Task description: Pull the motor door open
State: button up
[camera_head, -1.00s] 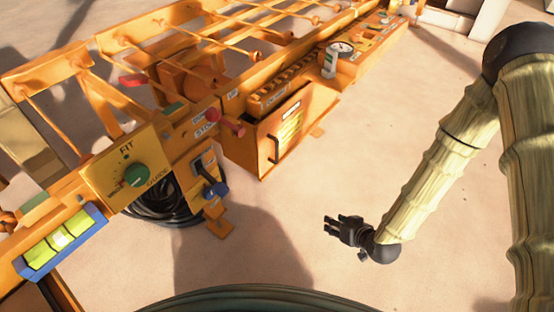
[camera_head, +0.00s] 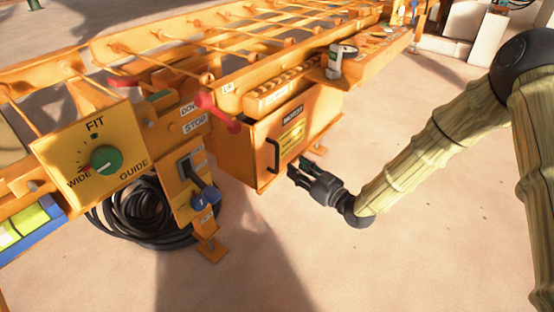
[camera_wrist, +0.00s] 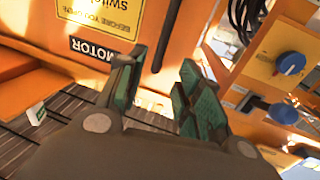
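The motor door (camera_head: 319,124) is the orange front panel of a box under the machine's frame. It looks shut, with a MOTOR label and a yellow sign. A dark upright bar handle (camera_head: 273,155) is on its left side. In the wrist view, the door (camera_wrist: 195,22) fills the upper middle, and its handle (camera_wrist: 168,36) shows just beyond the fingers. My gripper (camera_head: 297,167) is in front of the door, right of the handle and apart from it. In the wrist view my gripper (camera_wrist: 158,82) is open, with nothing between its fingers.
A red-ended lever (camera_head: 217,113) sticks out above and left of the handle. A switch panel with a blue knob (camera_head: 205,197) stands to the left, with a coiled black cable (camera_head: 140,215) behind. The sandy floor (camera_head: 330,270) in front is clear.

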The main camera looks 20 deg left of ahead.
jog(key=b, duration=0.4)
send_over(277, 172)
jog(key=shift+w+a, duration=0.1)
jog(key=shift+w, duration=0.3)
grip_shut()
